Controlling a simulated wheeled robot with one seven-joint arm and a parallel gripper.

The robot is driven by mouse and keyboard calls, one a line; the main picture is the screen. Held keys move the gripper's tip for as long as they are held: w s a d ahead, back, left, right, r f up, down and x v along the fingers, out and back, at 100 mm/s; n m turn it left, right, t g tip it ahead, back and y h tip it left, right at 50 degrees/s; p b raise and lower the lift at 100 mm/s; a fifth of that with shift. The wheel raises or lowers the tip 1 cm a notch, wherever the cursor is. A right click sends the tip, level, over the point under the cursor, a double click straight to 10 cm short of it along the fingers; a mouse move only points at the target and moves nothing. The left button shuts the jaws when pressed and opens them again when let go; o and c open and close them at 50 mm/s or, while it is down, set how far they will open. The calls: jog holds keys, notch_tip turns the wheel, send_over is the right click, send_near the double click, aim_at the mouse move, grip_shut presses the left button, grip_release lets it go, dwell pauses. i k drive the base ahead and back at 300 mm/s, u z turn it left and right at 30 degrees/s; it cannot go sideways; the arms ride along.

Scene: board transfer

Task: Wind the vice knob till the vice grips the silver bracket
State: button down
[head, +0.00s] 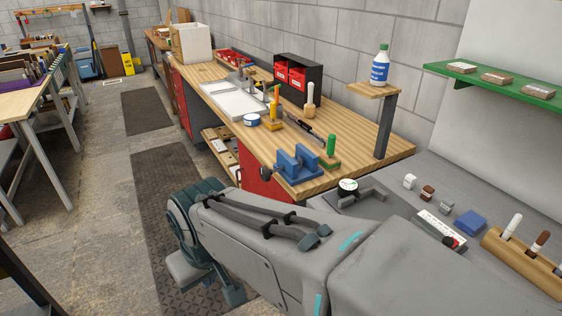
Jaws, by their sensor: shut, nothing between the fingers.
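A blue vice (297,165) stands near the front edge of the wooden workbench. Its dark round knob (266,171) is on the vice's left side, facing the aisle. I cannot make out a silver bracket between the jaws; the view is too small to tell. A small grey piece (447,208) lies on the grey counter at right, but I cannot tell whether it is the bracket. My arm fills the lower middle, in front of the bench. I cannot make out my gripper's fingers, and nothing of mine touches the knob.
A green-handled tool (331,146) stands right behind the vice, and a yellow tool (274,107) farther back. A post with a shelf (373,90) rises right of the vice. The grey counter (405,170) holds several small items. A dark mat (160,190) covers the aisle floor at left.

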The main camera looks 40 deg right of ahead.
aim_at(265, 173)
jog(key=z, duration=0.35)
jog(key=i, duration=3.8)
jog(key=z, duration=3.6)
